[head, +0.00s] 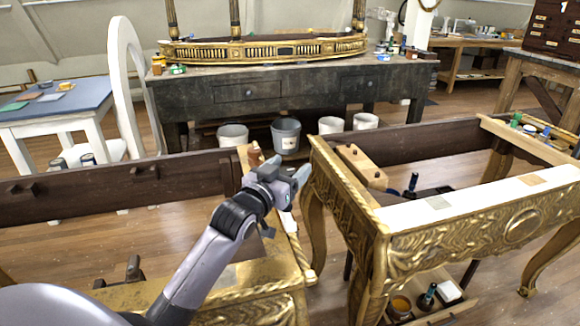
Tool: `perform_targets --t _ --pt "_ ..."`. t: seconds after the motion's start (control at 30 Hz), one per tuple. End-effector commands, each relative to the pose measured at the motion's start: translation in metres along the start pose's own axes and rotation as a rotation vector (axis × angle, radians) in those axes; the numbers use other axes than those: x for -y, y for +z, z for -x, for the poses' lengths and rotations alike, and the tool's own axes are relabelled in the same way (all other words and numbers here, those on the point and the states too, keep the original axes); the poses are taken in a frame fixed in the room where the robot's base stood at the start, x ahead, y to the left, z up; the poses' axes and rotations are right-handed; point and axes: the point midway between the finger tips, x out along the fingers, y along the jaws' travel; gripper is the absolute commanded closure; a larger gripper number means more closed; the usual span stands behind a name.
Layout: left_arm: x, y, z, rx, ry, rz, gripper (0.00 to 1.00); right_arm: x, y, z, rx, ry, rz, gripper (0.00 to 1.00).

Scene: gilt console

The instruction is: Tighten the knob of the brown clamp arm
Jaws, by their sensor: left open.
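A brown knob (255,154) stands on a pale wooden piece (243,158) at the inner end of the left dark rail. I cannot tell for sure whether this is the brown clamp arm's knob. My left gripper (286,178) is open, just right of and below the knob in the picture, in front of the gap between the two gilt console parts. Nothing shows between its fingers, and the knob looks apart from them. My gripper hides part of what lies behind it. My right gripper is not in view.
The left gilt frame (285,274) carries a dark fitting (133,268). The right gilt console (350,215) has wooden blocks (360,163) and a dark-handled tool (412,184) inside. A low tray (452,304) holds jars. Buckets (286,136) stand under the dark workbench (300,85).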

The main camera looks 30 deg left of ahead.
Motion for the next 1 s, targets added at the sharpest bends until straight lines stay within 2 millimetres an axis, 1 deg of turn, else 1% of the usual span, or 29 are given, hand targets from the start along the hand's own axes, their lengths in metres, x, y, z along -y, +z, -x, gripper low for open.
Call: perform_targets --t 0.13,0.43,0.47,0.5,0.6,1.0 --pt "0.0001 -0.0003 -0.008 0.0 0.0 -0.001 0.31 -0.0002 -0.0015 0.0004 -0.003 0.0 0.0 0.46" --pt "0.0 -0.0001 -0.0094 0.0 0.0 0.0 0.31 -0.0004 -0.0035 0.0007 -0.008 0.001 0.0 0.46" --pt "-0.0001 -0.0001 -0.0094 0.0 0.0 0.0 0.41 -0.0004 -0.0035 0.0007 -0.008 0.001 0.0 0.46" --pt "-0.0001 -0.0001 -0.0094 0.0 0.0 0.0 0.54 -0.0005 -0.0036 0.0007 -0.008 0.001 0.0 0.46" --pt "0.0 -0.0001 -0.0093 0.0 0.0 0.0 0.83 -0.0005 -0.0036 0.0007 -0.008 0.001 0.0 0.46" --pt "-0.0004 -0.0004 -0.0092 0.0 0.036 -0.003 0.83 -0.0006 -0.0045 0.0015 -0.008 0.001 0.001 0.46"
